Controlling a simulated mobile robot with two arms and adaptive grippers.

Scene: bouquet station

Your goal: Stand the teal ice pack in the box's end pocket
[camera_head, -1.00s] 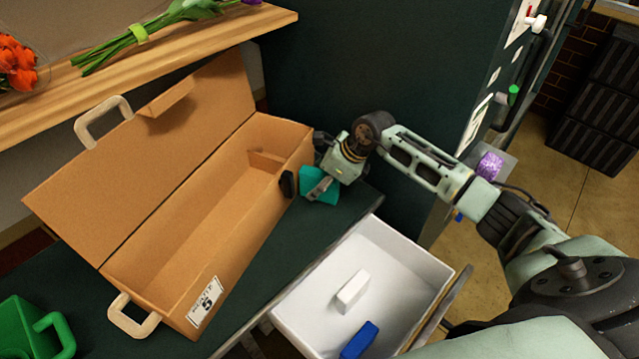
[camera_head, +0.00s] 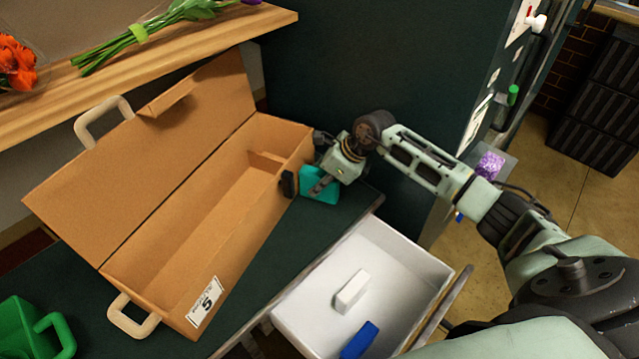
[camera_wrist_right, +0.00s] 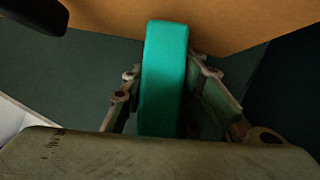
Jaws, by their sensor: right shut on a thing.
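The teal ice pack (camera_head: 322,187) is in my right gripper (camera_head: 318,182), just outside the right side of the cardboard box (camera_head: 215,240). In the right wrist view the teal ice pack (camera_wrist_right: 164,75) stands on edge between the two fingers (camera_wrist_right: 172,118), with the box wall (camera_wrist_right: 230,20) close beyond it. Whether the pack touches the dark counter I cannot tell. The open box has an end pocket (camera_head: 265,160) at its far end, behind a short cardboard divider; the pocket's inside is partly hidden. My left gripper is not in view.
An open white drawer (camera_head: 410,265) holds a white block (camera_head: 352,291) and a blue block (camera_head: 360,340). A green container (camera_head: 25,325) stands at lower left. Flowers lie on the wooden shelf (camera_head: 190,45). A dark cabinet (camera_head: 370,70) rises behind the gripper.

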